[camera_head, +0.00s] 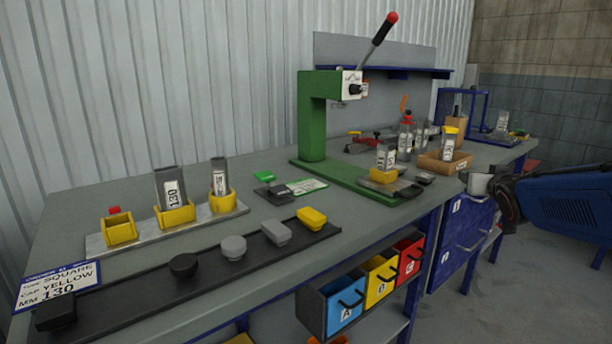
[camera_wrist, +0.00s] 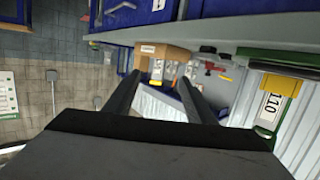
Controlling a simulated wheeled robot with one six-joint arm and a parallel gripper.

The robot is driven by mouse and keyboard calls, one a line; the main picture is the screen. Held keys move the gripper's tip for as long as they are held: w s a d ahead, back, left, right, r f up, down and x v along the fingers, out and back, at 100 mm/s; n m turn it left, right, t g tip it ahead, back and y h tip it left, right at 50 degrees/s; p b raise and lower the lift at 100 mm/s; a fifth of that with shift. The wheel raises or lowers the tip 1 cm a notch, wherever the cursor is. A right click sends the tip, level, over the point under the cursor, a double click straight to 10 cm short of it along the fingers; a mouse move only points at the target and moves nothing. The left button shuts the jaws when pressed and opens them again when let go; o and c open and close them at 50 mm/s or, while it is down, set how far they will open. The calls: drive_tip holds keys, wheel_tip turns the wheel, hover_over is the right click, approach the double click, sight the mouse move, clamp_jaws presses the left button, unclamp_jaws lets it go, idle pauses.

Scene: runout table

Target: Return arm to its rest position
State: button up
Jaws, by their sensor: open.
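My gripper (camera_head: 480,183) is at the right of the head view, beyond the front edge of the workbench (camera_head: 110,210), in front of the blue drawer cabinet (camera_head: 466,235). My blue arm reaches in from the right edge. In the wrist view my gripper (camera_wrist: 160,82) shows two dark fingers spread apart with nothing held between them. The bench and its items show behind the fingers at a distance.
A green lever press (camera_head: 318,125) stands on the bench. Yellow-footed holders (camera_head: 174,215), a dark strip (camera_head: 130,292) with several caps, and a cardboard box (camera_head: 444,163) are also there. Coloured bins (camera_head: 345,318) hang below the front edge. The floor (camera_head: 560,285) below my arm looks clear.

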drive_tip(key=s+a+f+g+y, duration=0.1)
drive_tip(key=s+a+f+g, duration=0.2)
drive_tip(key=s, duration=0.8)
drive_tip(key=s+a+f+n+g+y, duration=0.1)
drive_tip(key=s+a+f+g, duration=0.3)
drive_tip(key=s+a+f, duration=0.4)
drive_tip(key=s+a+f+n+g+y, duration=0.1)
drive_tip(key=s+a+f+g, duration=0.2)
drive_tip(key=s, duration=1.3)
wheel_tip(320, 180, down, 6)
drive_tip(key=a, duration=0.3)
drive_tip(key=shift+y, duration=0.4)
drive_tip(key=shift+f, duration=0.1)
